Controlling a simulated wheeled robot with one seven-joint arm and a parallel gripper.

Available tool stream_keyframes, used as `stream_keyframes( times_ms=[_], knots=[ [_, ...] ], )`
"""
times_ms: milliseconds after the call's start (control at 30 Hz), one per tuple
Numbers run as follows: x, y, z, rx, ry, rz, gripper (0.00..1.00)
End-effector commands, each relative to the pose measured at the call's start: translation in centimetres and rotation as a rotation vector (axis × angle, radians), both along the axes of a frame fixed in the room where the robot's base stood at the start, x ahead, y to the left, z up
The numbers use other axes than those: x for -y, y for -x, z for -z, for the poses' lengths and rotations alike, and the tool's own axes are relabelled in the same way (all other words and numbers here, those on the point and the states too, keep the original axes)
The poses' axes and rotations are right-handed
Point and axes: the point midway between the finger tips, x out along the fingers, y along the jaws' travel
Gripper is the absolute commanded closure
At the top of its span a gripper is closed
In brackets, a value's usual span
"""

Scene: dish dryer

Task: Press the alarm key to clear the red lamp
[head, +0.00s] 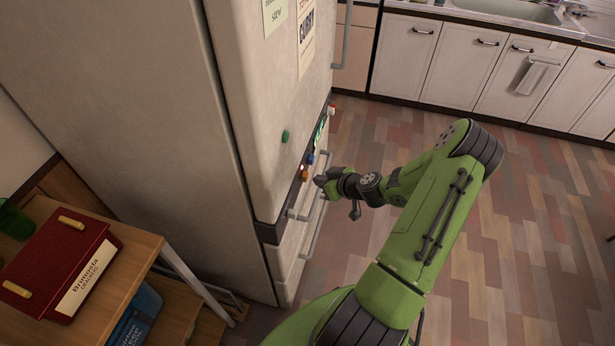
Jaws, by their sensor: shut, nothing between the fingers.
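A tall off-white appliance (262,100) carries a dark control strip (268,232) between its upper door and its lower drawers. Along the strip I see a small orange-brown key (304,174), a blue key (310,159), a lit green display (320,132) and a small red spot (331,109) at the far end. Which of these is the alarm key or the red lamp is too small to tell. My gripper (319,181) is shut and empty, pointing at the strip close to the orange-brown key. Whether it touches the strip cannot be told.
Drawer handles (313,228) stick out just below my gripper. A green round magnet (285,136) and papers (306,35) are on the upper door. A wooden shelf (136,252) with a red case (62,262) stands at the left. The floor (520,225) at the right is clear.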

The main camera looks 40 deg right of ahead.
Motion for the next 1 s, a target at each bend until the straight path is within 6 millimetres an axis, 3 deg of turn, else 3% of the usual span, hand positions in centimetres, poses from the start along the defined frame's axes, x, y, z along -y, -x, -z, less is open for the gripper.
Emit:
stream_keyframes(
  times_ms=[1000],
  knots=[
    [-0.54, -0.67, -0.02, 0.000, 0.000, 0.000, 1.00]
  ],
)
